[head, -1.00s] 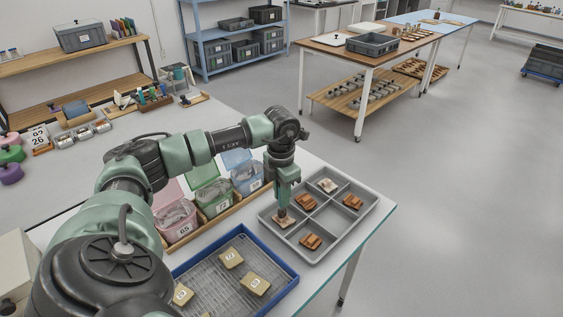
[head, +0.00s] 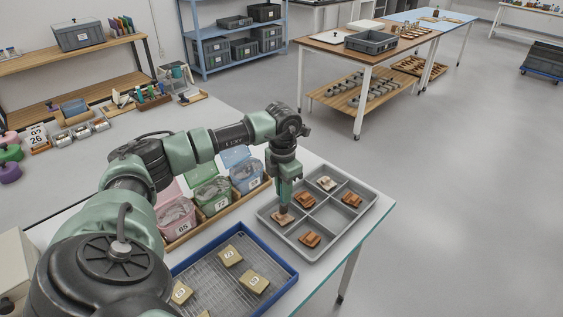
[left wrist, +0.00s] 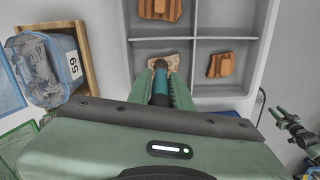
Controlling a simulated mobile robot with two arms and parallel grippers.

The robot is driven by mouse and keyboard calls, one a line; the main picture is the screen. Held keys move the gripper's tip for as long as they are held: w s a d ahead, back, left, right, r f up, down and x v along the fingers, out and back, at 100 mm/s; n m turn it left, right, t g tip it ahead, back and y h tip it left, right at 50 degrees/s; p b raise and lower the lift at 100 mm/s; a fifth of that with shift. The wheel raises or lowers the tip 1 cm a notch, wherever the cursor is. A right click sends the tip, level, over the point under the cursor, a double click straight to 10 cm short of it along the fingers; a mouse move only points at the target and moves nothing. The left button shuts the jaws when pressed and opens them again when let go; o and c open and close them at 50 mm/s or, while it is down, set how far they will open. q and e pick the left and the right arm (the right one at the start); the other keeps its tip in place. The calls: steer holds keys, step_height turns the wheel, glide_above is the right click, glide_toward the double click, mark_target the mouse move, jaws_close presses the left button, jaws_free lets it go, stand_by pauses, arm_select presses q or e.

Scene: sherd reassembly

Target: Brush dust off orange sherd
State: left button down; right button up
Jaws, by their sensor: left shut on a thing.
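My left gripper (head: 284,207) points down over the near-left compartment of the grey divided tray (head: 322,257). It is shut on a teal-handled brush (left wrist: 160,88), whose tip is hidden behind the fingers. Under it lies a pale, dusty orange sherd (head: 280,219), which also shows just beyond the fingers in the left wrist view (left wrist: 168,62). I cannot tell whether the bristles touch it. Another pale sherd (head: 327,183) and several cleaner orange sherds, such as this one (head: 310,240), lie in other compartments. A green and black arm part, likely my right arm, shows at the right edge of the left wrist view.
A blue-rimmed mesh tray (head: 283,283) with several tan labelled blocks stands nearer. Pink, green and blue lidded bins, such as the blue one (head: 246,176), stand in a wooden holder to the left. The table edge runs close right of the grey tray.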

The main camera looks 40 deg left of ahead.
arm_select(q)
steer(key=shift+s+r, duration=0.1)
steer(key=shift+s, duration=0.75)
steer(key=shift+w, duration=0.95)
steer(key=shift+r+p, duration=2.15)
steer(key=shift+r, duration=0.8)
steer(key=shift+r+p, duration=1.15)
steer(key=shift+r, duration=0.4)
steer(key=shift+s, duration=0.1)
steer(key=shift+f, duration=0.1)
